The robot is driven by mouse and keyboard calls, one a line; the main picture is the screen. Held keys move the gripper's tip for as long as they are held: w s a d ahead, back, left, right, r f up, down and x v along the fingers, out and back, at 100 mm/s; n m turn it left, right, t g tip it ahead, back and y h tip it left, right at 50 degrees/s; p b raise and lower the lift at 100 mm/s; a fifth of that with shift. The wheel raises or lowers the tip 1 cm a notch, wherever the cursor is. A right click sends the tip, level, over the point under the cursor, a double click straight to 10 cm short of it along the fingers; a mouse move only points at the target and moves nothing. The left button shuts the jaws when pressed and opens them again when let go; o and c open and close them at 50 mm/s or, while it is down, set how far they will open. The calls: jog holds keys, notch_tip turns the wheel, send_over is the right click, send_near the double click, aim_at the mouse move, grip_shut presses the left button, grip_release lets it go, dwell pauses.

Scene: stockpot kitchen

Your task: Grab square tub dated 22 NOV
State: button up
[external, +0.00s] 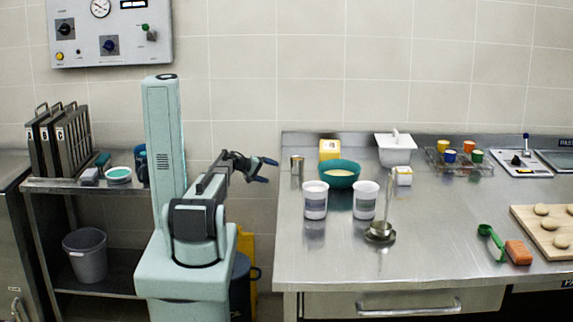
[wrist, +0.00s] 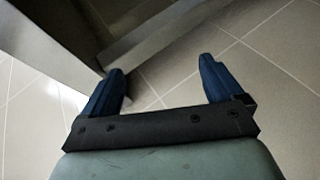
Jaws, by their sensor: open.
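My gripper (external: 268,171) is left of the table's edge, up in the air and apart from both tubs. Its blue fingers are spread and empty in the wrist view (wrist: 161,72), which shows the tiled floor and no tub.
A teal bowl (external: 340,176) stands just behind the tubs, with a yellow box (external: 329,149) behind it. A metal ladle-like tool (external: 380,233) stands in front of the right tub. A white bin (external: 397,150) is farther back. The table's left front is clear.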

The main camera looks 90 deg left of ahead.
notch_tip(320, 180, up, 12)
jog(key=s+a+m, duration=0.1)
jog(key=a+m, duration=0.1)
jog(key=m, duration=0.2)
jog(key=w+d+r+m+h, duration=0.1)
jog(key=w+d+r+m, duration=0.3)
jog(key=r, duration=0.3)
jog(key=w+d+r+m+t+h, duration=0.1)
jog(key=w+r+m, duration=0.2)
jog(key=r+m, duration=0.35)
jog(key=w+d+r+m+h, duration=0.2)
jog(key=w+d+r+m, duration=0.15)
jog(key=r, duration=0.45)
jog(key=m+g, duration=1.3)
jog(key=m, duration=0.6)
send_near(404, 169)
notch_tip(404, 169, down, 7)
jog(key=shift+f, duration=0.15)
jog(key=shift+s+a+f, duration=0.1)
jog(key=shift+a+f, duration=0.1)
jog(key=shift+f, duration=0.65)
jog(key=shift+a+f, duration=0.25)
jog(key=shift+f, duration=0.6)
jog(key=shift+s+a+f, duration=0.1)
jog(key=shift+a+f, duration=0.1)
jog(key=shift+f, duration=0.65)
